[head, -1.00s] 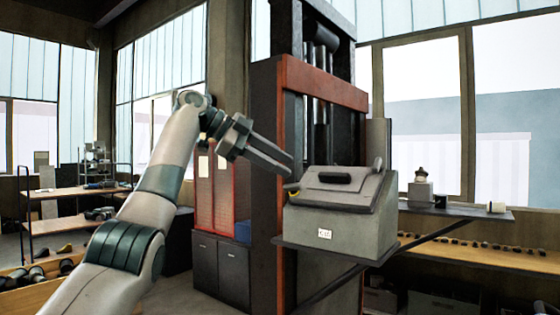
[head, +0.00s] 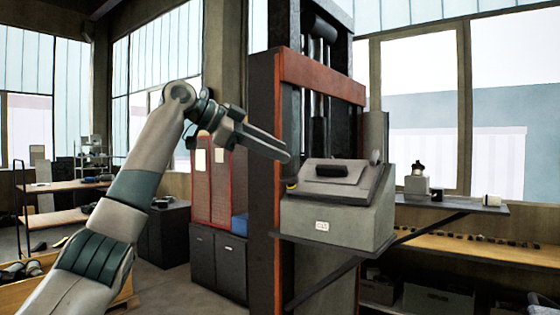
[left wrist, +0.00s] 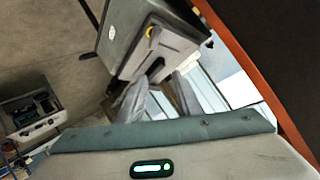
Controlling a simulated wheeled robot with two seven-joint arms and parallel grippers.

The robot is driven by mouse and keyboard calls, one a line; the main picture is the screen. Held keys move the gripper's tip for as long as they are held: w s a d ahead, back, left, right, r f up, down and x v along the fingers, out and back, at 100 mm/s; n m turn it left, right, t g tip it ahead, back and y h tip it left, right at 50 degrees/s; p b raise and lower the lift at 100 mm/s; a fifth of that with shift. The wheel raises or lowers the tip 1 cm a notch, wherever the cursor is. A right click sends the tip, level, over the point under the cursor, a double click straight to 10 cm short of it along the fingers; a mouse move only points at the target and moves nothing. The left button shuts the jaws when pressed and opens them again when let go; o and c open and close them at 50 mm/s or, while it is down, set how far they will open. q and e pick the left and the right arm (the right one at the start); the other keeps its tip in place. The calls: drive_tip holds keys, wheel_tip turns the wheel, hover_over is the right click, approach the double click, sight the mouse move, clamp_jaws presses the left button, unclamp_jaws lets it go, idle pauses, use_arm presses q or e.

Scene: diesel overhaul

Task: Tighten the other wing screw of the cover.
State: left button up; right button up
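A grey box (head: 338,222) with a sloped cover (head: 340,186) and a dark handle (head: 332,171) stands on a shelf beside the press. A yellow wing screw (head: 291,184) is at the cover's left edge; it also shows in the left wrist view (left wrist: 150,32). A grey wing-like piece (head: 375,157) stands upright at the cover's right far edge. My left gripper (head: 288,156) is just above and left of the cover, apart from it and empty. In the left wrist view its two fingers (left wrist: 157,97) stand apart. My right gripper is out of view.
A press frame with an orange crossbeam (head: 322,80) rises close behind the gripper and box. A shelf (head: 460,206) at the right holds small items, including a white cup (head: 491,200). Red cabinets (head: 213,180) stand behind my left arm.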

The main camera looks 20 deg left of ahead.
use_arm(q)
drive_tip(key=shift+w+d+f+m+g+y+b, duration=0.15)
drive_tip(key=shift+w+f+m+g+y+b, duration=0.35)
drive_tip(key=shift+m+y, duration=3.8)
drive_tip(key=shift+w+d+f+m+g+y+p, duration=0.1)
drive_tip(key=shift+w+d+f+m+g+y, duration=0.5)
drive_tip(key=shift+m, duration=7.1)
drive_tip(key=shift+w+a+f+m+t+y+b, duration=0.2)
drive_tip(key=shift+f+m+y, duration=0.6)
drive_tip(key=shift+m+y, duration=3.65)
